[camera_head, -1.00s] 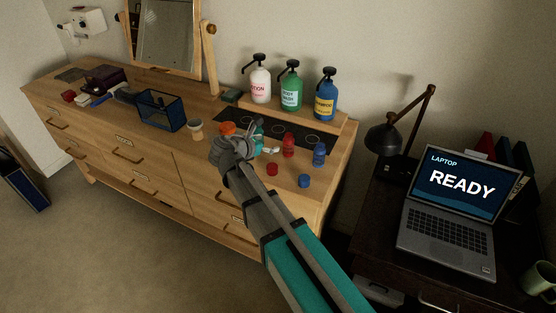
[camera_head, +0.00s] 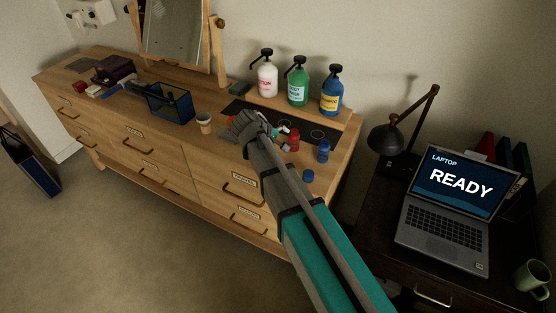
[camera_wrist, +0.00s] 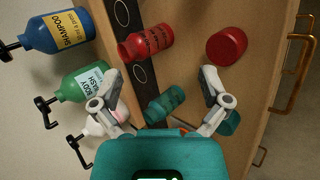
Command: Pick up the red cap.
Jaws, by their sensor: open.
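The red cap (camera_wrist: 226,46) lies on the wooden dresser top in the wrist view, at the upper right, beyond my right finger and apart from it. In the head view my arm hides it. My gripper (camera_wrist: 160,82) is open and empty above the dresser. A small red bottle (camera_wrist: 146,45) stands left of the cap, and a small green bottle (camera_wrist: 166,105) shows between the fingers. The red bottle also shows in the head view (camera_head: 294,140).
A blue bottle (camera_head: 323,151) and blue cap (camera_head: 308,176) sit right of my arm. A teal cap (camera_wrist: 230,123) is near my right finger. Pump bottles (camera_head: 298,87) stand on a raised shelf behind.

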